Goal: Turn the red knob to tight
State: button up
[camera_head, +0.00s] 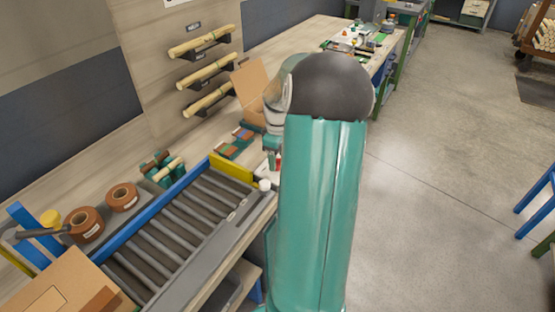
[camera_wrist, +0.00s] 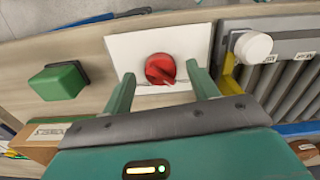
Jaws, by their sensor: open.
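The red knob (camera_wrist: 160,69) is round with a raised grip bar and sits on a white plate (camera_wrist: 190,42) in the wrist view. My gripper (camera_wrist: 163,82) is open, with one green finger on each side of the knob. A gap shows between each finger and the knob, and I see no contact. In the head view my arm hides most of the knob area; only a little of my gripper shows beside the arm. I cannot read any tight mark on the plate.
A green block (camera_wrist: 58,82) stands left of the plate. A white round cap (camera_wrist: 253,47) and the roller conveyor (camera_wrist: 290,80) lie to the right. In the head view, tape rolls (camera_head: 83,224) and a cardboard box (camera_head: 65,285) stand around the conveyor.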

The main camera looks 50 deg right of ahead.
jog(key=shift+f, duration=0.75)
jog(key=c, duration=1)
